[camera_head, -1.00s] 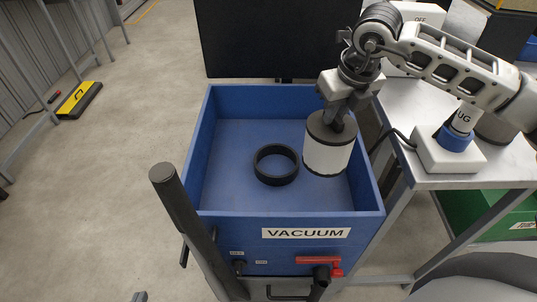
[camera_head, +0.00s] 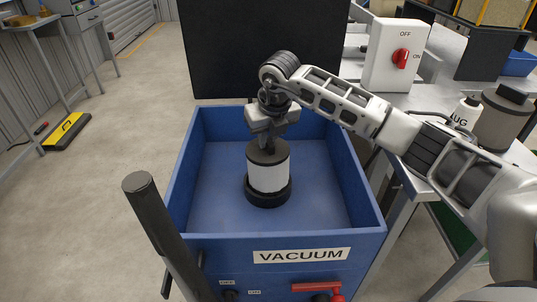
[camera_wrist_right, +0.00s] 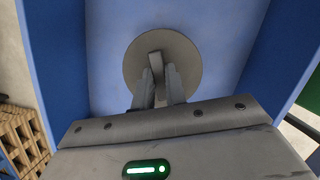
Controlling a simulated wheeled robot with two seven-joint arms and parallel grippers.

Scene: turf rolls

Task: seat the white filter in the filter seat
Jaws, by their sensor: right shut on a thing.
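The white filter (camera_head: 268,176), a white cylinder with a dark top cap, stands upright in the blue vacuum box. Its lower end is at the black ring of the filter seat (camera_head: 267,197), whose rim shows around its base; I cannot tell whether it is fully down. My right gripper (camera_head: 267,146) is shut on the grip on the filter's cap. In the right wrist view the fingers (camera_wrist_right: 158,85) pinch that grip, and the round cap (camera_wrist_right: 185,58) hides the white body and the seat. My left gripper is not in view.
A table at right holds a switch box (camera_head: 396,55) and a dark-capped canister (camera_head: 503,118).

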